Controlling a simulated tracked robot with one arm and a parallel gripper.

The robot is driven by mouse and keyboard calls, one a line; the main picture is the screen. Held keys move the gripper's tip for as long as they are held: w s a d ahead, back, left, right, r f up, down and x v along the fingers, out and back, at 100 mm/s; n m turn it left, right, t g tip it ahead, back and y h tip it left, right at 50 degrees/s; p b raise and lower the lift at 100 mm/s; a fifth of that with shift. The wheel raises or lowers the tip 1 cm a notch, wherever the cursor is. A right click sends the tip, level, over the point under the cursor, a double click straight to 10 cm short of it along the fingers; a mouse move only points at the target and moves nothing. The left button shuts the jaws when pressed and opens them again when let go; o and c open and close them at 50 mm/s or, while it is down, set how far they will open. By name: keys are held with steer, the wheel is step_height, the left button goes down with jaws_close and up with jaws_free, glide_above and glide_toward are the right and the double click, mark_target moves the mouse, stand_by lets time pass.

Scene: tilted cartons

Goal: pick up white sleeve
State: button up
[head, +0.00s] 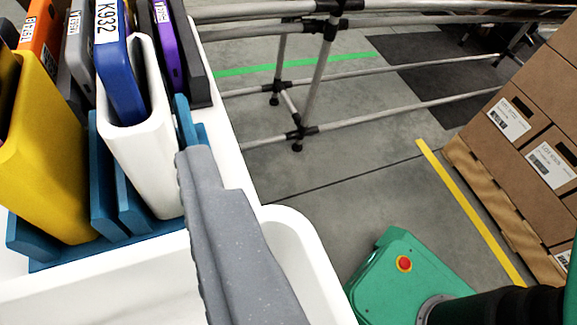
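The white sleeve (152,165) stands tilted in a blue rack (105,190) at the left of the head view. A blue folder (120,75) labelled K932 sits inside it and sticks out of its open top. My gripper (198,160) shows as one grey, ridged finger reaching up from the bottom middle. In the picture its tip overlaps the sleeve's lower right edge. I cannot tell whether it touches the sleeve. A second finger does not show, so its opening cannot be judged.
A yellow sleeve (50,160) stands close on the left. Orange (40,35), grey (77,45) and purple (165,45) folders stand behind. A white tray wall (300,250) borders the rack. A pipe rail (310,85) and stacked cartons (530,130) are beyond, with open floor between.

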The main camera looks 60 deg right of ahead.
mark_target(151, 136)
steer(key=shift+s+d+b+x, duration=0.15)
steer(key=shift+b+x, duration=0.5)
steer(key=shift+x, duration=1.6)
steer(key=shift+d+b+x, duration=0.25)
steer(key=shift+b+x, duration=0.35)
steer(key=shift+x, duration=1.7)
steer(key=shift+s+d+b+x, duration=0.15)
steer(key=shift+b+x, duration=0.5)
steer(key=shift+x, duration=1.6)
jaws_close()
